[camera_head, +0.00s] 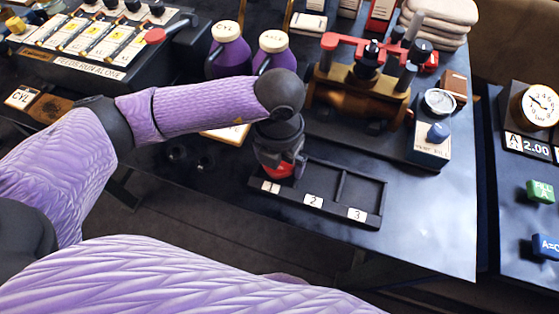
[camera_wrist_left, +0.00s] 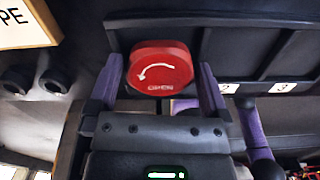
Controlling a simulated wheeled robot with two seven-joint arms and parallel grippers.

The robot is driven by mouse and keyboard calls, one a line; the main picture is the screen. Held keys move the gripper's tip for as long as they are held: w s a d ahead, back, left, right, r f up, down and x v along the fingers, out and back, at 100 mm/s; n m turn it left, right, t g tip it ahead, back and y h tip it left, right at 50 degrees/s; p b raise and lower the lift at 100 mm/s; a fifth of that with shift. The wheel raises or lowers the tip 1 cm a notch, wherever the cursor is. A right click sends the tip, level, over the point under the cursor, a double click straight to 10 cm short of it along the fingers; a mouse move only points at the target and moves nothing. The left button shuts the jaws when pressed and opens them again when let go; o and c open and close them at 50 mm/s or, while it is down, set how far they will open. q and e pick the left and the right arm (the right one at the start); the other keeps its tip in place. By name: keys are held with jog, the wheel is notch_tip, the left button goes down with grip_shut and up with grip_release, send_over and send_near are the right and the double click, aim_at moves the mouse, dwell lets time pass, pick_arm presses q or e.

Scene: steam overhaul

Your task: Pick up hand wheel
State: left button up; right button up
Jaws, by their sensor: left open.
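The red hand wheel (camera_wrist_left: 160,68) shows in the left wrist view with a white curved arrow and the word OPEN on its face. In the head view only a bit of its red (camera_head: 282,170) shows under my left gripper (camera_head: 279,160), at compartment 1 of the black tray (camera_head: 320,203). My left gripper is open and points down over it. In the left wrist view its two purple fingers (camera_wrist_left: 160,80) stand on either side of the wheel. I cannot tell whether they touch it. My right gripper is not in view.
Compartments 2 and 3 look empty. A brass valve body (camera_head: 355,95) with a red bracket stands behind the tray, and a gauge box (camera_head: 430,135) to its right. Two purple oil cans (camera_head: 229,50) stand behind my left arm. The table's front edge is close.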

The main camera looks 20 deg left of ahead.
pick_arm(q)
jog(key=shift+r, duration=0.1)
jog(key=c, duration=1.3)
